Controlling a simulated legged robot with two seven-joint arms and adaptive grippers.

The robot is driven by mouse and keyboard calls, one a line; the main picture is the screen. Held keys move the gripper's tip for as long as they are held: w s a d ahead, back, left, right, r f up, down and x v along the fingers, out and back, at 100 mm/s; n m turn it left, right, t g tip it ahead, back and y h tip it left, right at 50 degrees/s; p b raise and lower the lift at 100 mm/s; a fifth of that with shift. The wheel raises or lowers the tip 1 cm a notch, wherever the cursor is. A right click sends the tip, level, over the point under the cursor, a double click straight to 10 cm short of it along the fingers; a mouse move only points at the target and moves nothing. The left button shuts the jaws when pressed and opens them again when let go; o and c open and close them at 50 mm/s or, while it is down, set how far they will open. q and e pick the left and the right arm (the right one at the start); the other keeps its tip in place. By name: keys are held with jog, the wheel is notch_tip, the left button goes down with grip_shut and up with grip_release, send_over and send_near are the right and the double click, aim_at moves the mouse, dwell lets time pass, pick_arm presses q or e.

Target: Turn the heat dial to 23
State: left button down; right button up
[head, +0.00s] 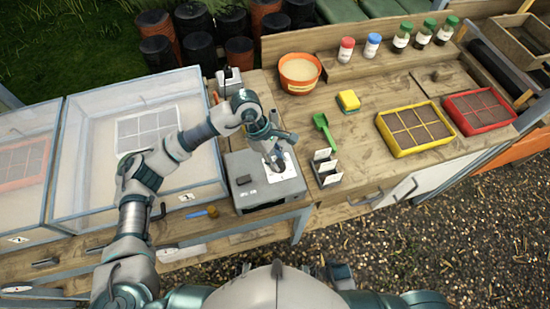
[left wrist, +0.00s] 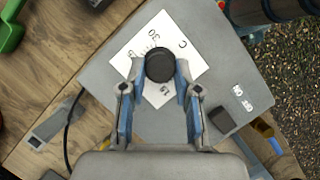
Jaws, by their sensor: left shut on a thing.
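The heat dial (left wrist: 159,65) is a round black knob on a white scale plate (left wrist: 190,55) on top of a grey box (left wrist: 100,75). The left wrist view shows numbers on the plate, among them 30 and 15, and a letter C. My left gripper (left wrist: 158,80) is shut on the dial, a blue-lined finger on each side. The dial's pointer cannot be made out. In the head view the left gripper (head: 273,158) reaches down onto the grey box (head: 255,195) and partly hides the dial. My right gripper does not show.
A black rocker switch (left wrist: 222,120) sits on the box beside the plate. Label holders (head: 325,168) and a green scoop (head: 324,130) lie right of the box. A glass-covered tray bed (head: 60,225) stands to the left. Yellow (head: 388,138) and red seed trays (head: 512,118) are farther right.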

pick_arm(q)
jog(key=shift+d, duration=0.1)
jog(key=c, duration=1.1)
grip_release()
jog(key=shift+o, duration=1.4)
jog(key=shift+d, duration=0.15)
jog(key=v, duration=1.2)
jog(key=shift+d, duration=0.15)
